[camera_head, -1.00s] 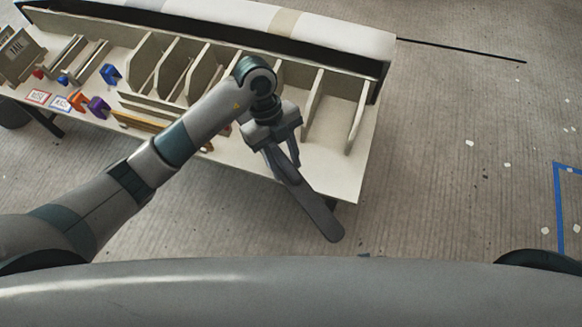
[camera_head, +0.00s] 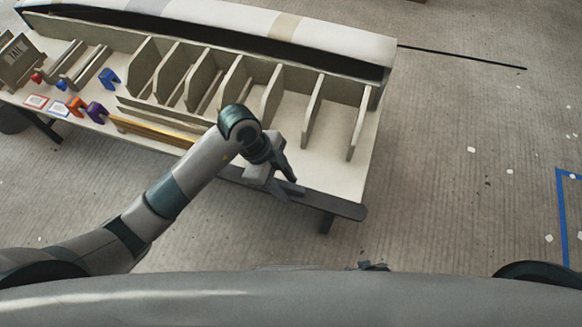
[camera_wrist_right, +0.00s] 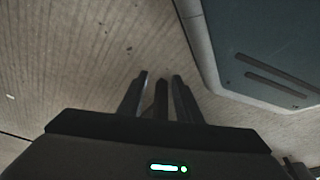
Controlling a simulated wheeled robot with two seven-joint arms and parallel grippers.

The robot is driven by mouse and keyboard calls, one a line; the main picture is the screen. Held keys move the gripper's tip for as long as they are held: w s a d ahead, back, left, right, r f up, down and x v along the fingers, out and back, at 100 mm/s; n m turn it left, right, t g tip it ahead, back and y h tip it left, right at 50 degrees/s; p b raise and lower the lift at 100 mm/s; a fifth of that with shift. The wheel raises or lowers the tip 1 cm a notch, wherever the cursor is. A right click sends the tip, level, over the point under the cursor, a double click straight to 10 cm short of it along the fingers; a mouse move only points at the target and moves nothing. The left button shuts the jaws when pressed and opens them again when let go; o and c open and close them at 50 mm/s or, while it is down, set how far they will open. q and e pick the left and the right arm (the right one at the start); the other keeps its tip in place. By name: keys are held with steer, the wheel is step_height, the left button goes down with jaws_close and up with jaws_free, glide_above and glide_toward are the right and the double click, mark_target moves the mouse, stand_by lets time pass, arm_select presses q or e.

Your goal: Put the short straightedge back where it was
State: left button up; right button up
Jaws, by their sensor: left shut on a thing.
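The short straightedge, a dark grey flat bar with a rounded end (camera_head: 345,209), lies lengthwise along the front edge of the bench in the head view. My left gripper (camera_head: 288,187) is shut on it near its middle, from above. The gripper and wrist hide part of the bar; I cannot tell whether it touches the bench. My right gripper (camera_wrist_right: 160,80) shows in the right wrist view with its fingers apart, over the floor. A dark strip shows between the fingers, and I cannot tell what it is.
The bench (camera_head: 320,178) carries a rack of upright dividers (camera_head: 232,85). A yellow-brown bar (camera_head: 150,131) lies in front of them. Coloured blocks, including a purple one (camera_head: 96,112) and a blue one (camera_head: 109,77), stand at the left.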

arm_select(q)
steer(key=w+f, duration=0.2)
steer(key=w, duration=0.1)
steer(key=w+d+f, duration=0.1)
steer(key=w+f, duration=0.1)
steer(key=w, duration=0.1)
steer(key=w+f, duration=0.2)
steer(key=w, duration=0.2)
steer(key=shift+w+d+b, duration=0.1)
steer(key=shift+d+b, duration=0.1)
steer(key=shift+b, duration=0.15)
steer(key=shift+w+f, duration=0.25)
steer(key=shift+w, duration=0.1)
arm_select(e)
steer(key=shift+s+d+g, duration=0.25)
steer(key=shift+s+g, duration=0.05)
steer(key=shift+s, duration=0.35)
